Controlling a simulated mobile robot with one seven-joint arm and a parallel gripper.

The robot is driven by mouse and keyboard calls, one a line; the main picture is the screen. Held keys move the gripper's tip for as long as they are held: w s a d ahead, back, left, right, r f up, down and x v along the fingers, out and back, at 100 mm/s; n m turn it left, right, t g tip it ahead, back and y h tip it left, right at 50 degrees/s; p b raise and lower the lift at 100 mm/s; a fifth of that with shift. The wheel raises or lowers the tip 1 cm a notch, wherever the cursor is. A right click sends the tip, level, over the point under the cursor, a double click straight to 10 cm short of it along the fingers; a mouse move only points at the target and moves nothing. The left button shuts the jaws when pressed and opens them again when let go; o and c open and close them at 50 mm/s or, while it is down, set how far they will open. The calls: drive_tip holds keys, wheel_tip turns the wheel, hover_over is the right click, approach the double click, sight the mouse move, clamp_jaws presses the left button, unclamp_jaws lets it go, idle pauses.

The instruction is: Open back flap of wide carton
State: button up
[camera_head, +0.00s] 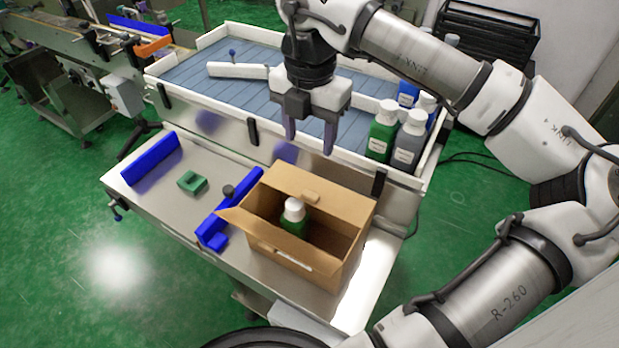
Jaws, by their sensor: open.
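The wide brown carton (278,253) stands on the steel bench. Its top is partly open, and a green bottle with a white cap (293,212) shows inside. The back flap (318,186) appears to lie inward over the far part of the opening, with a small lighter tab near its inner edge. A side flap (250,225) sticks outward at the left. My gripper (309,138) is open and empty, pointing down above and just behind the carton's far edge. It appears apart from the carton.
A roller conveyor (190,88) with white rails runs behind the bench. Green and grey bottles (384,133) stand at its right end. Blue guides (228,207) and a green block (192,183) lie on the bench left of the carton. My arm fills the right side.

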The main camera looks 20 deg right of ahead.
sight(311, 194)
wheel_tip(311, 194, down, 14)
drive_tip(key=p, duration=0.2)
drive_tip(key=shift+s+d+r+p, duration=0.1)
drive_tip(key=shift+s+r+p, duration=0.05)
drive_tip(key=shift+p, duration=0.2)
clamp_jaws()
